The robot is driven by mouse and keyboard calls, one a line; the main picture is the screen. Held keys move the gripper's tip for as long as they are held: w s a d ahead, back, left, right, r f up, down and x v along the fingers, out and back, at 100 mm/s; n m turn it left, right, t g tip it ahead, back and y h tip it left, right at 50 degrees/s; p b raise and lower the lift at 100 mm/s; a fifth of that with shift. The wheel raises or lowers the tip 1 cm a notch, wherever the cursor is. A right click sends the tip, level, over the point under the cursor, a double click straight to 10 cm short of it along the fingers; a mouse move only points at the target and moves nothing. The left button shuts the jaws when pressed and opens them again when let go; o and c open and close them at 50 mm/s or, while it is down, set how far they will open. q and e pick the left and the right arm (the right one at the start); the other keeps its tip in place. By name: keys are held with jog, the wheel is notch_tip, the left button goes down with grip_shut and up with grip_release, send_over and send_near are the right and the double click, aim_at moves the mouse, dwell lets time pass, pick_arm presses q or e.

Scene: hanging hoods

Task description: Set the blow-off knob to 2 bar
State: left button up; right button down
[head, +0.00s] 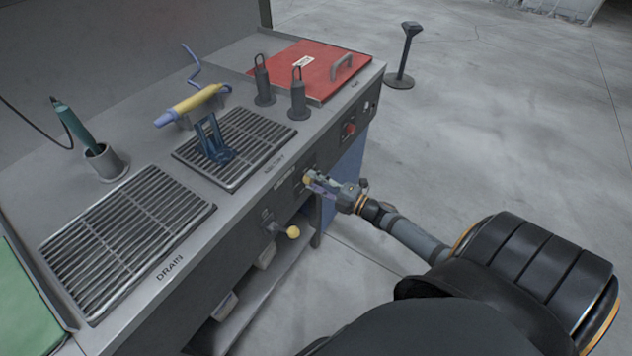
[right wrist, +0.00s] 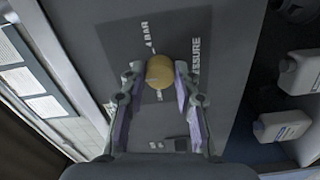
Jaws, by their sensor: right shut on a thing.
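The blow-off knob (right wrist: 159,71) is a round, tan-yellow knob on the dark front panel. In the right wrist view it sits between the two fingertips of my right gripper (right wrist: 158,78), which is shut on it. White lettering (right wrist: 149,40) reading "4 BAR" stands just above the knob, and part of the word "PRESSURE" (right wrist: 196,60) shows to its right. Another small white mark is partly visible below the knob. I cannot make out a pointer or setting. In the head view my right gripper (head: 314,181) reaches the bench's front panel. My left gripper is not in view.
A red button (head: 349,129) is farther right. The bench top holds grates (head: 128,240), a red lid (head: 310,66) and several tools. Open floor lies to the right.

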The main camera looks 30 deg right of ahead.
jog(key=c, duration=1)
grip_release()
jog(key=v, duration=1.2)
